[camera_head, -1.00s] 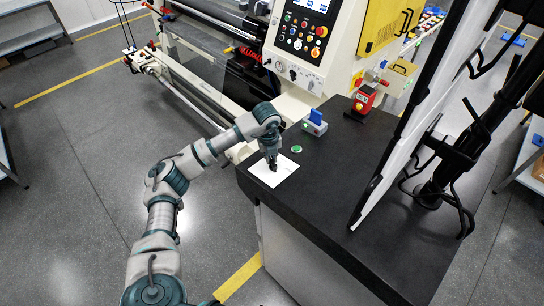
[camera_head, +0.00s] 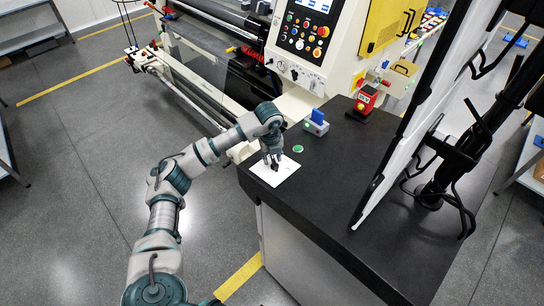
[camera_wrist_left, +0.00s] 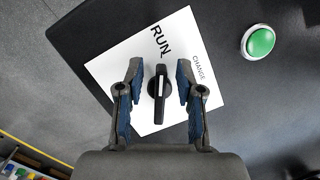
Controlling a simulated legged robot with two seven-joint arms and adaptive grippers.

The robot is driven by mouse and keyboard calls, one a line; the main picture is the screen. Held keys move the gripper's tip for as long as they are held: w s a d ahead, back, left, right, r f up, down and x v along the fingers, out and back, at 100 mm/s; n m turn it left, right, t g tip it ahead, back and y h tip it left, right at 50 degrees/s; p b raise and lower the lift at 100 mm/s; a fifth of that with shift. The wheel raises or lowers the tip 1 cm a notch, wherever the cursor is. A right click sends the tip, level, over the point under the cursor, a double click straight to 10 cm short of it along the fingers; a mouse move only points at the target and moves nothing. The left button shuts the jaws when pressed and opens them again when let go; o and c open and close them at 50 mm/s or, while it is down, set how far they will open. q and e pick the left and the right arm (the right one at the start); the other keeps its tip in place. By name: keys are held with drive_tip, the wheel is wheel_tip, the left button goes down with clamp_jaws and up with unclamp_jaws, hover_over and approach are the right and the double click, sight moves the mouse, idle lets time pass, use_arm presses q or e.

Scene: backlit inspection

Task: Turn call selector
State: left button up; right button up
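The call selector is a black knob (camera_wrist_left: 158,93) with a white pointer line, on a white plate (camera_wrist_left: 118,68) printed RUN and CHANGE. The pointer is close to upright in the left wrist view, toward RUN. My left gripper (camera_wrist_left: 159,98) is open, its two blue-padded fingers on either side of the knob, with a gap visible on both sides. In the head view my left gripper (camera_head: 273,164) points down over the white plate (camera_head: 286,171) and hides the knob. My right gripper is not in view.
A green button (camera_head: 298,149) lies beside the plate on the black tabletop (camera_head: 340,200). A blue-topped box (camera_head: 316,123) and a red device (camera_head: 365,100) stand further back. A large tilted white panel (camera_head: 425,110) stands at the right.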

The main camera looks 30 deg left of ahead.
use_arm(q)
wheel_tip(320, 180, up, 12)
drive_tip(key=s, duration=0.1)
drive_tip(key=shift+s+f, duration=0.15)
drive_tip(key=shift+s, duration=0.1)
idle(0.5)
